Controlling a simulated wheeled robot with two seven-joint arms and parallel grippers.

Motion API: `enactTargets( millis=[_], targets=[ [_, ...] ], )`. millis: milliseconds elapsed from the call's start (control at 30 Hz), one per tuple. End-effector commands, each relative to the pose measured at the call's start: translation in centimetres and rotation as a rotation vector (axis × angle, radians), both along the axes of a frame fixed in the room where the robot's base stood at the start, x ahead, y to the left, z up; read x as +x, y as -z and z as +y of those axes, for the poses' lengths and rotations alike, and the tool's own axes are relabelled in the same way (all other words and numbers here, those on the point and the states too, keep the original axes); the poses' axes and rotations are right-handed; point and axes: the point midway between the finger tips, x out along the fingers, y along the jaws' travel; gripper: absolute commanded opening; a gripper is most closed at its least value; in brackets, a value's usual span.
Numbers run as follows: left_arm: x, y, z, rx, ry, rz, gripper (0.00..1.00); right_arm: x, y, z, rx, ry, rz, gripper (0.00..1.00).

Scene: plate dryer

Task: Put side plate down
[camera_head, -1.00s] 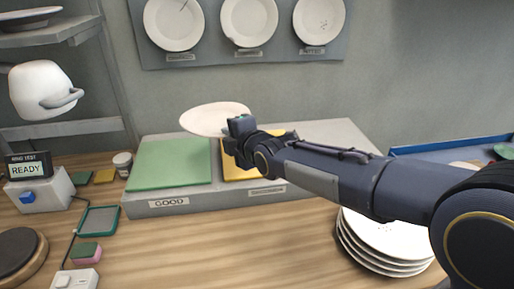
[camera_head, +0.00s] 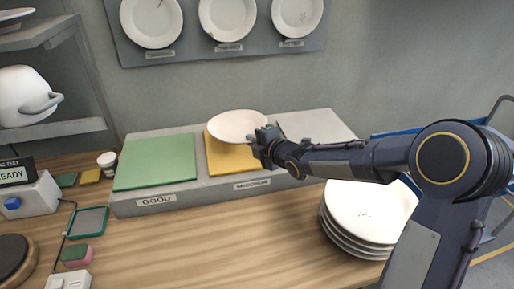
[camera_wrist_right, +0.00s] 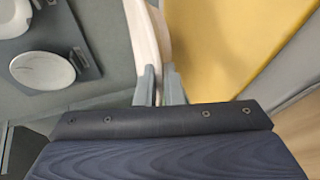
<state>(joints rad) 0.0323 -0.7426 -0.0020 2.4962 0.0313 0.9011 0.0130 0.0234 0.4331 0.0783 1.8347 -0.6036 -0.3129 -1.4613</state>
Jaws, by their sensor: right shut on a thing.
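A white side plate (camera_head: 237,125) is held by its right edge in my right gripper (camera_head: 262,143), over the yellow mat (camera_head: 232,160) on the grey raised board. In the right wrist view the plate (camera_wrist_right: 147,45) shows nearly edge-on between the two fingers of the gripper (camera_wrist_right: 160,84), with the yellow mat (camera_wrist_right: 215,45) to its right. I cannot tell whether the plate touches the mat. My left gripper is not in view.
A green mat (camera_head: 155,162) marked GOOD lies left on the board (camera_head: 200,188). A stack of white plates (camera_head: 370,212) stands on the table at front right. Sample plates (camera_head: 228,18) hang on the wall. A tester (camera_head: 30,195), sponge (camera_head: 75,253) and small tray (camera_head: 88,222) are at left.

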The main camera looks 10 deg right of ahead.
Motion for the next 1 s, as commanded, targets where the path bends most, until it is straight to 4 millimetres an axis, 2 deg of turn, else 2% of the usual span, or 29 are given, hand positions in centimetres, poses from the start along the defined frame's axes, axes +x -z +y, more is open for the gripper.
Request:
enactTargets(
  millis=[167, 400, 833, 867, 900, 1000],
  targets=[
    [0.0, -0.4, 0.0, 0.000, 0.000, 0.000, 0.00, 0.5, 0.9, -0.8, 0.001, 0.000, -0.005, 0.00],
    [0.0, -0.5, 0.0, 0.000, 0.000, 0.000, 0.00, 0.6, 4.1, -1.1, 0.003, -0.002, -0.002, 0.00],
    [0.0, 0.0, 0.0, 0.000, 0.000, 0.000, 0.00, 0.6, 4.7, -1.1, 0.001, -0.001, -0.007, 0.00],
    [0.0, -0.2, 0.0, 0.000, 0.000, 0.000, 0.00, 0.5, 4.7, -1.1, 0.000, 0.000, -0.002, 0.12],
    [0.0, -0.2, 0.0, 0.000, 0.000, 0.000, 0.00, 0.5, 4.7, -1.2, 0.000, 0.000, -0.002, 0.17],
    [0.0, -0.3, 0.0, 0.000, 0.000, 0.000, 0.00, 0.5, 4.7, -1.2, -0.001, 0.000, -0.001, 0.17]
  ],
)
